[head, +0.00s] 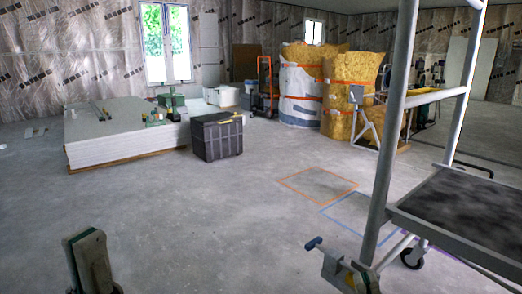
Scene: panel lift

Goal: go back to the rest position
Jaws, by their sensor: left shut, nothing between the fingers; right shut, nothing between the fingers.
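My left gripper (88,262) shows at the bottom left of the head view, dark with green edges. It is shut and empty, above bare floor and apart from any object. My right gripper is not seen in this view.
A metal scaffold frame (388,150) with a dark platform (462,212) stands close on the right. A stack of white boards (125,145) and a black wheeled box (217,137) stand further back. Orange (318,184) and blue floor outlines lie mid-right. The central floor is clear.

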